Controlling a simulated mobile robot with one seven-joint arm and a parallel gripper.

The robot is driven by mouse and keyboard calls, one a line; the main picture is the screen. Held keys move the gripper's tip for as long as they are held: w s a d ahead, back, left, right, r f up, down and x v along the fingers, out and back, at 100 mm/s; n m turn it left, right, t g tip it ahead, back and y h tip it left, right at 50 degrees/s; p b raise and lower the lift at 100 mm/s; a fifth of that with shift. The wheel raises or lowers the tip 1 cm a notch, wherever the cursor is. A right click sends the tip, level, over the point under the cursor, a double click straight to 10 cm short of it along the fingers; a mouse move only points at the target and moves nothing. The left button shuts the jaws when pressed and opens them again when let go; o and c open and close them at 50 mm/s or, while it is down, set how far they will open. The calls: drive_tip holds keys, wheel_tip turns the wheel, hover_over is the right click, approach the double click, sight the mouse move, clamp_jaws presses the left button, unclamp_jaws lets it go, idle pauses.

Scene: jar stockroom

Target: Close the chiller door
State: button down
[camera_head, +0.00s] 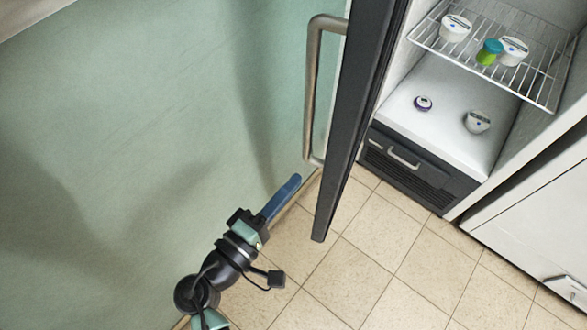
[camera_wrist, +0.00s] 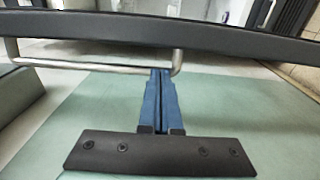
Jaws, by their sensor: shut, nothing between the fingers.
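The chiller door (camera_head: 352,120) stands open, seen nearly edge-on as a dark-framed panel left of the chiller. Its metal bar handle (camera_head: 312,90) is on the side facing my gripper. In the wrist view the door's dark edge (camera_wrist: 90,27) crosses the top, with the handle (camera_wrist: 80,65) below it. My gripper (camera_head: 296,179) has blue fingers, shut and empty, pointing at the lower end of the handle. In the wrist view the fingertips (camera_wrist: 162,75) are close to the handle's bent end; I cannot tell whether they touch. The chiller (camera_head: 440,120) is open, its interior visible.
Inside the chiller, a wire shelf (camera_head: 535,87) holds white-lidded jars (camera_head: 455,28) and a green jar (camera_head: 489,52). More jars (camera_head: 477,122) stand on its floor. A pale green surface (camera_head: 130,120) fills the left. Tiled floor (camera_head: 390,250) is clear before the chiller.

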sight(316, 159)
drive_tip(key=x, duration=0.8)
drive_tip(key=shift+p, duration=0.35)
drive_tip(key=shift+s, duration=0.1)
